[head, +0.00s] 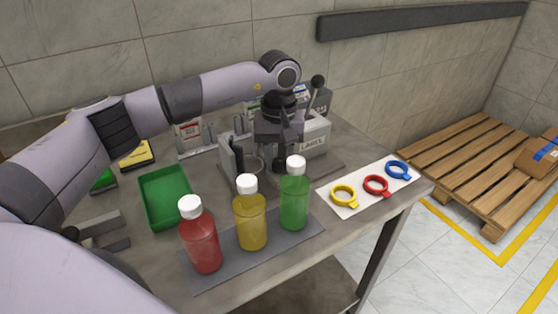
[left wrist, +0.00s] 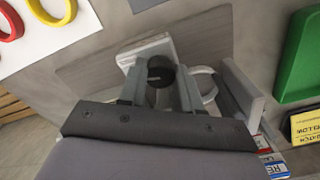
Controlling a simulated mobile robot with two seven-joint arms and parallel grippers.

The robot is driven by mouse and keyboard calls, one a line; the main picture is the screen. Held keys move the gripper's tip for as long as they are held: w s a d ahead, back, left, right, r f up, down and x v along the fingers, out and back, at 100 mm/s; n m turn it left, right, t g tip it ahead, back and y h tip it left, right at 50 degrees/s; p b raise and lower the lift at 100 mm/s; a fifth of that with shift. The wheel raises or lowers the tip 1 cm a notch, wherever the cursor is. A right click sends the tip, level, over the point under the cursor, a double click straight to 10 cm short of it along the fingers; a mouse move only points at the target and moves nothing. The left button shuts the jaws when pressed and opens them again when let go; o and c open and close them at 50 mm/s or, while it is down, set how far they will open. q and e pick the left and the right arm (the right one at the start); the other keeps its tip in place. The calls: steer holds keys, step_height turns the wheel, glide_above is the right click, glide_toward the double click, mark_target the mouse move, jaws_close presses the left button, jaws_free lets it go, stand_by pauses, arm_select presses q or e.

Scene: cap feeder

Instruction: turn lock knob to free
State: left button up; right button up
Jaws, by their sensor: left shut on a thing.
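The feeder (head: 314,139), a grey machine with a "LABEL" plate, stands at the back middle of the table in the head view. My left gripper (head: 279,143) reaches down over it and hides the lock knob there. In the left wrist view the lock knob (left wrist: 160,71) is a dark round knob between the two fingers of my left gripper (left wrist: 160,86), which are shut on it. A white block and a pale ring lie just beyond the fingers. My right gripper is not in view.
Red (head: 202,243), yellow (head: 250,218) and green (head: 294,201) capped bottles stand on a grey mat in front. A green tray (head: 148,214) is left. Coloured rings lie on a white card (head: 339,208) at right. A black-balled lever (head: 318,82) rises beside my gripper.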

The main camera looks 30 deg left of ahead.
mark_target(279, 161)
arm_select(q)
steer(key=shift+m, duration=0.6)
steer(key=shift+r, duration=0.1)
steer(key=o, duration=1)
steer(key=shift+o, duration=0.2)
steer(key=shift+r+b, duration=0.4)
steer(key=shift+r, duration=3.15)
